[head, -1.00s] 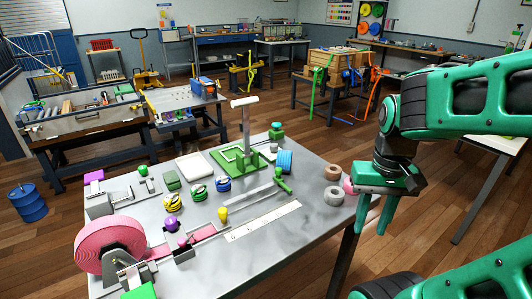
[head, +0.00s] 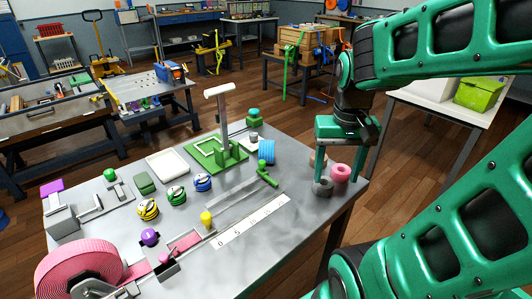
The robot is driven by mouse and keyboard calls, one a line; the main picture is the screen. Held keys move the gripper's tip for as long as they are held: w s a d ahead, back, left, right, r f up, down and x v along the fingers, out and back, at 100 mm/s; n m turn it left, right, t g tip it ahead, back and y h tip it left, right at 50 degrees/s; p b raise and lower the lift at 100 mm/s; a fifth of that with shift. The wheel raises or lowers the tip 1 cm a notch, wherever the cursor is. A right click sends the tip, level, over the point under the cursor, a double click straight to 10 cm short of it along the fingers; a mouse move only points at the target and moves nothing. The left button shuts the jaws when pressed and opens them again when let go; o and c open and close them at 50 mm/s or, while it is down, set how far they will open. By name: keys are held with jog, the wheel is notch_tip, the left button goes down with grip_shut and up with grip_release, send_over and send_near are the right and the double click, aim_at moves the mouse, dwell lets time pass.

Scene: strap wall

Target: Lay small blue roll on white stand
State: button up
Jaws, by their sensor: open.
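A small blue roll with white and dark bands (head: 202,182) lies on the grey table beside similar green and yellow rolls. A larger light-blue ribbed roll (head: 266,151) stands near the back edge. A flat white stand or tray (head: 167,166) lies behind the small rolls, with nothing seen on it. A white T-topped post (head: 222,120) rises from a green base. My gripper (head: 338,178) is open, pointing down at the table's right corner, by the grey, pink and brown rolls. Its fingers partly hide the brown roll; I cannot tell whether they touch any roll.
A pink roll (head: 341,172) and a grey roll (head: 323,186) stand at the right corner. A big pink strap reel (head: 78,268) fills the front left. A white ruler strip (head: 250,222) and a green-handled tool (head: 267,175) lie mid-table. The front right tabletop is clear.

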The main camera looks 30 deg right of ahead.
jog(key=w+r+t, duration=0.1)
jog(key=w+r, duration=0.1)
jog(key=w, duration=0.9)
jog(key=t+h, duration=0.2)
send_near(266, 142)
jog(key=x, duration=0.4)
jog(key=shift+w+d+f, duration=0.2)
jog(key=shift+w, duration=0.15)
jog(key=shift+s+x, duration=0.2)
jog(key=shift+x, duration=1.3)
jog(key=shift+s+x, duration=0.15)
jog(key=shift+x, duration=1.35)
jog(key=shift+a+f, duration=0.1)
jog(key=c, duration=1.2)
jog(key=shift+c, duration=0.6)
